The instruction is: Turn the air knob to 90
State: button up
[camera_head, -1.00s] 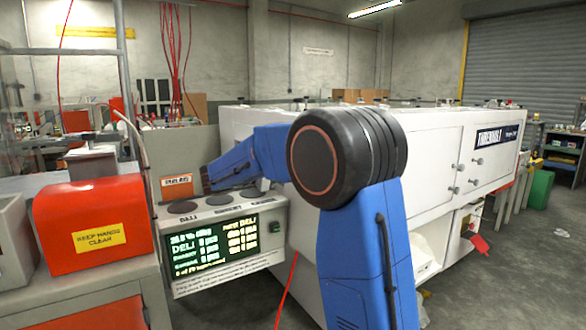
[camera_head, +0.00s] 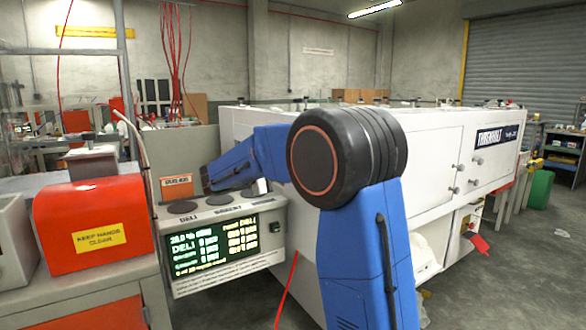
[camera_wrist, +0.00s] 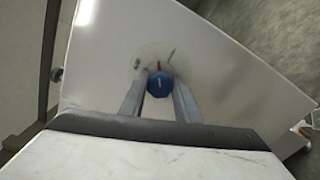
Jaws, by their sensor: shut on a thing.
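A small blue knob (camera_wrist: 160,84) shows in the wrist view on a white panel (camera_wrist: 225,75). A pale round dial plate (camera_wrist: 155,55) with a red mark and a dark mark lies around its far side. My gripper (camera_wrist: 159,88) has its two grey fingers on either side of the knob and is shut on it. In the head view my blue arm reaches left over the white machine (camera_head: 430,150); the knob and fingertips are hidden there behind the arm and machine.
A control box with a lit green screen (camera_head: 212,243) and round dark pads on top (camera_head: 182,207) stands left of my arm. An orange-red machine (camera_head: 85,225) with a yellow sign is at the far left. Open grey floor (camera_head: 530,270) lies at right.

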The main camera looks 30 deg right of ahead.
jog(key=m, duration=0.6)
jog(key=shift+f, duration=0.1)
jog(key=shift+m, duration=0.3)
dwell(0.3)
jog(key=o, duration=1)
jog(key=shift+o, duration=0.2)
jog(key=shift+a, duration=0.15)
jog(key=a, duration=1.1)
jog(key=shift+s+a, duration=0.2)
jog(key=shift+a, duration=0.2)
jog(key=shift+s, duration=0.1)
